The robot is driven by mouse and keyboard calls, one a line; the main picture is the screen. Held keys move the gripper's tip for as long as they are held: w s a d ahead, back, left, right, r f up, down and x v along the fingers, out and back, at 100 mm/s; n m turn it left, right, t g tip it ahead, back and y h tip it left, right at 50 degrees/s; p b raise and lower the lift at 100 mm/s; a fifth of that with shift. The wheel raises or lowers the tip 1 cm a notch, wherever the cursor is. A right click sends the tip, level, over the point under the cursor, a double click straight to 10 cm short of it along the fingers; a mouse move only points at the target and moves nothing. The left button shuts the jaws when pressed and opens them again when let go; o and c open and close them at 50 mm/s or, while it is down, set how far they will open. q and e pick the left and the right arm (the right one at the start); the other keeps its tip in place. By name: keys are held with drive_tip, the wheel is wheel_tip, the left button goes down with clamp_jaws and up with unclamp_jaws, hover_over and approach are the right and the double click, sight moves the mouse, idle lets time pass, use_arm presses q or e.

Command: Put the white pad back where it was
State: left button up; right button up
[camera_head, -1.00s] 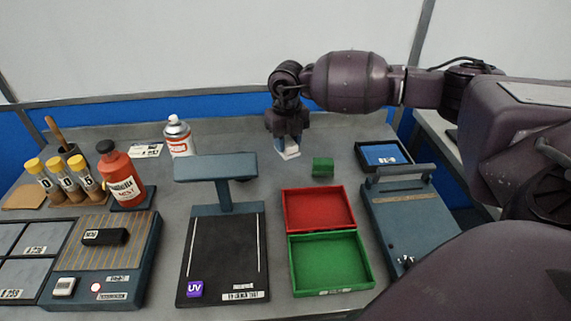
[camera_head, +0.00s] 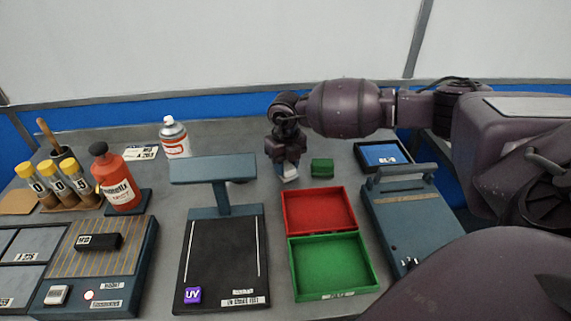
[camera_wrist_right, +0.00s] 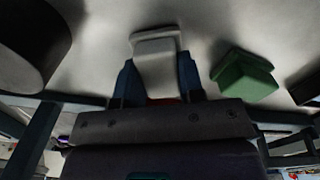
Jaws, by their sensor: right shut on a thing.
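My right gripper (camera_head: 287,168) hangs pointing down over the rear middle of the bench. It is shut on the white pad (camera_head: 290,178), whose pale lower end shows below the fingers. In the right wrist view the white pad (camera_wrist_right: 157,62) sits between the two blue fingers (camera_wrist_right: 160,88), with a wider flange at its far end. I cannot tell whether the pad touches the bench. A green block (camera_head: 322,167) lies just right of the gripper, apart from it. It also shows in the right wrist view (camera_wrist_right: 243,77). My left gripper is not in view.
A red tray (camera_head: 285,212) and green tray (camera_head: 294,277) lie in front of the gripper. A blue-grey stand (camera_head: 213,170) is left, with a spray can (camera_head: 174,137) behind. A blue-filled black tray (camera_head: 360,156) and a hinged press (camera_head: 420,225) are right.

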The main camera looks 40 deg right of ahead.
sight(286, 164)
drive_tip(key=shift+f, duration=0.15)
drive_tip(key=o, duration=0.9)
drive_tip(key=shift+r, duration=0.4)
wheel_tip(286, 164, up, 12)
drive_tip(key=p, duration=0.2)
drive_tip(key=shift+f, duration=0.2)
